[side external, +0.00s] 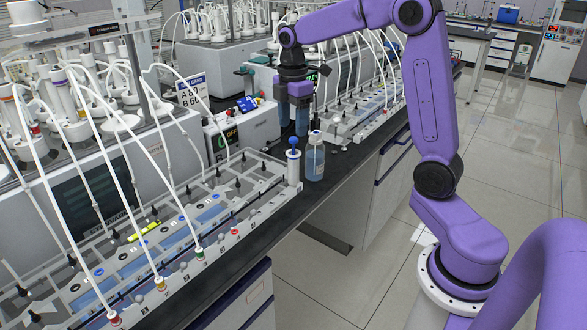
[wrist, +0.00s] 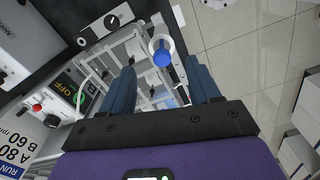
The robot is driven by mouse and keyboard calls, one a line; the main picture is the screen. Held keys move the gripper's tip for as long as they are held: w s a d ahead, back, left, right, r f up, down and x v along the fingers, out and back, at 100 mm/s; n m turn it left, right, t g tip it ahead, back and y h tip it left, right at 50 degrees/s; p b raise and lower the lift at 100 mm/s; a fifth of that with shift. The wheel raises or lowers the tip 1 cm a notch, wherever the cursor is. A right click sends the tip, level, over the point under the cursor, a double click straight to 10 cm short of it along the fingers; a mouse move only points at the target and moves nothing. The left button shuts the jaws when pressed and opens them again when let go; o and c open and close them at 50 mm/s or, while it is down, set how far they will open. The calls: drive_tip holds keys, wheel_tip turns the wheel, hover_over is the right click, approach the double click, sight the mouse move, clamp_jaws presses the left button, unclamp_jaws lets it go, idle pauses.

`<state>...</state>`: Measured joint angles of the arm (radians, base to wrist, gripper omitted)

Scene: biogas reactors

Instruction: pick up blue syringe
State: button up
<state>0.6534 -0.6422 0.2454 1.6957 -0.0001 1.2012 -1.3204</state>
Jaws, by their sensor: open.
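The blue syringe (side external: 293,168) stands upright at the right end corner of the near clear rack, with a pale barrel and a round blue top. In the wrist view its blue top (wrist: 162,56) shows between my two fingertips, with the pale barrel beyond it. My gripper (side external: 293,134) points down with its blue fingers apart, and in the side view its tips are just above and behind the syringe top. In the wrist view my gripper (wrist: 160,65) is open and empty. I cannot tell the exact depth gap.
A clear bottle of blue liquid (side external: 315,160) stands just right of the syringe, near the dark bench edge. The long rack (side external: 215,205) with tubes and white hoses fills the left.

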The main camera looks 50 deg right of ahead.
sight(293, 152)
wheel_tip(293, 152, down, 10)
drive_tip(key=shift+s+r, duration=0.15)
idle(0.4)
drive_tip(key=c, duration=0.9)
